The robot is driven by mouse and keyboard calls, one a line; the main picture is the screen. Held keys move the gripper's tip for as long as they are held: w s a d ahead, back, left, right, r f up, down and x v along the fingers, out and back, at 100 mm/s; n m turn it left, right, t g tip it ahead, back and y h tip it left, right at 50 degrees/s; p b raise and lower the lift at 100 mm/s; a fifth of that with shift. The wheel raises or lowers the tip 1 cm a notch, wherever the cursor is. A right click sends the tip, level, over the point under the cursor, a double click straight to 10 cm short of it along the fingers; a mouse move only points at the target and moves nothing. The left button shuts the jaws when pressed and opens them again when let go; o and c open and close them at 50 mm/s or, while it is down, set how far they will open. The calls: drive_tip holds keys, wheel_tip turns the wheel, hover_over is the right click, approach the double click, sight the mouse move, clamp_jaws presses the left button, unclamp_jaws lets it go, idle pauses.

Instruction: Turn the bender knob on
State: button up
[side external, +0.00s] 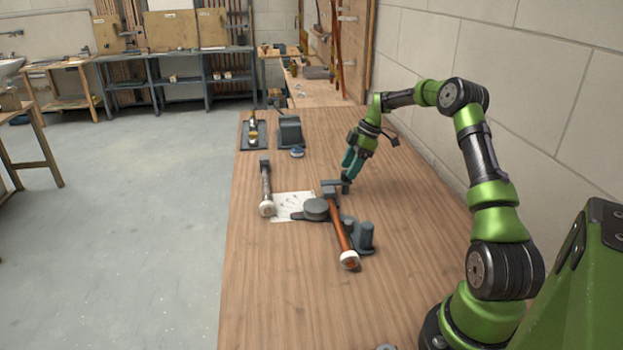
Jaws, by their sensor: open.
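The bender (316,209) is a dark grey device with a round disc and upright posts, in the middle of the wooden bench. An orange-brown-handled tool with a white end (340,232) lies across it and hides part of it. My gripper (347,174) is open, pointing down just behind the bender. Its fingertips are close to a small dark upright part (345,187) at the bender's back right. I cannot tell whether they touch it or whether that part is the knob. Nothing shows held in the fingers.
The bench (290,300) is clear at the front. A metal-handled tool (266,190) and a paper sheet (288,204) lie left of the bender. A dark box (289,131), a small blue item (297,152) and a tray (253,135) stand farther back. A block wall (540,60) bounds the right.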

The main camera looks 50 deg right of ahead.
drive_tip(key=v, duration=1.5)
drive_tip(key=shift+r, duration=0.15)
drive_tip(key=shift+a, duration=0.1)
